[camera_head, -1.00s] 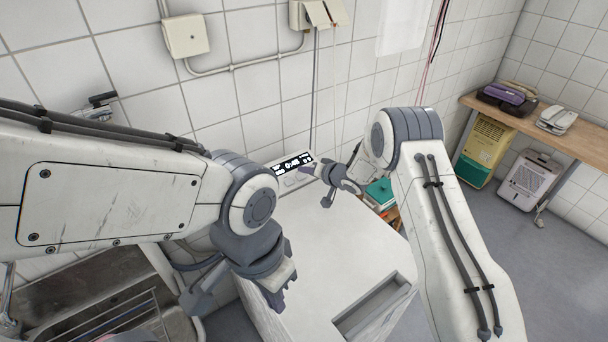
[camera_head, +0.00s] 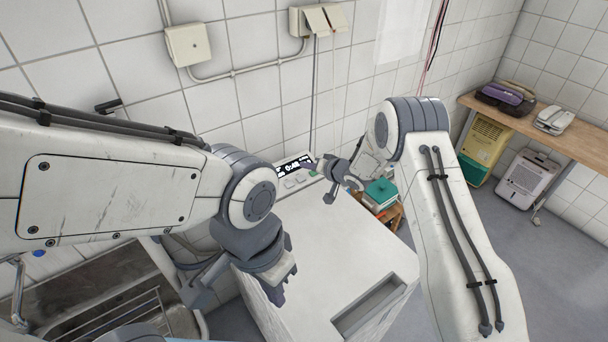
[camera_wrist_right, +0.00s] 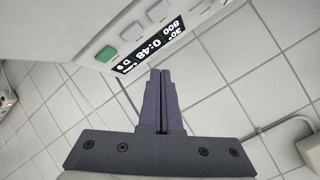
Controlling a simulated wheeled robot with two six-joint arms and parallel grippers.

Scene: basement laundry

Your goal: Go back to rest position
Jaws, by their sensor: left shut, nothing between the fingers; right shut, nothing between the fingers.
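My left gripper (camera_head: 279,289) is shut and empty. It hangs over the left side of a white machine (camera_head: 335,250), its fingers pointing down; I cannot tell how far above the top they are. My right gripper (camera_head: 313,168) is close in front of the machine's control panel (camera_head: 294,165), at the back near the wall. In the right wrist view its two dark fingers (camera_wrist_right: 160,88) are pressed together with nothing between them. I cannot tell whether the fingers touch the panel.
A sink (camera_head: 110,300) is at lower left, partly hidden by my left arm. Teal and other books (camera_head: 381,191) lie on a small wooden stand right of the machine. A wooden bench (camera_head: 560,125) holds devices at far right. Grey floor (camera_head: 540,270) is open at right.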

